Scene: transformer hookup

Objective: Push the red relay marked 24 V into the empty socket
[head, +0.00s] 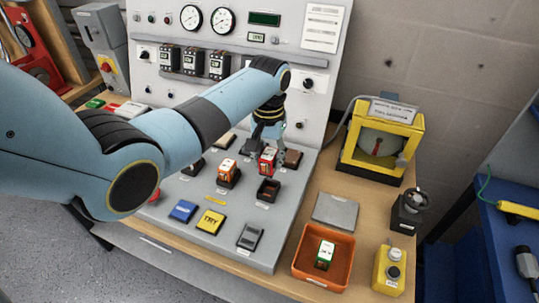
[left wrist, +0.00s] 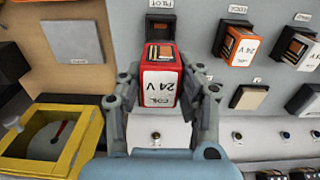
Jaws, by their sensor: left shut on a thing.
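The red relay (head: 267,161) has a white face marked 24 V, which reads upside down in the left wrist view (left wrist: 159,84). My left gripper (head: 273,150) is shut on it, one finger on each side (left wrist: 167,88). The relay is over the sloping grey panel, behind the empty socket in the head view. Its underside is hidden, so I cannot tell whether it touches the panel. The empty socket (head: 268,190) is a dark open box; in the left wrist view it (left wrist: 161,26) shows just beyond the relay, beside a PILOT label. My right gripper is out of view.
An orange relay (head: 228,174) marked 24 V stands left of the empty socket. Blue, yellow and grey blocks sit along the panel's front. A yellow-framed meter (head: 384,140) stands at the right.

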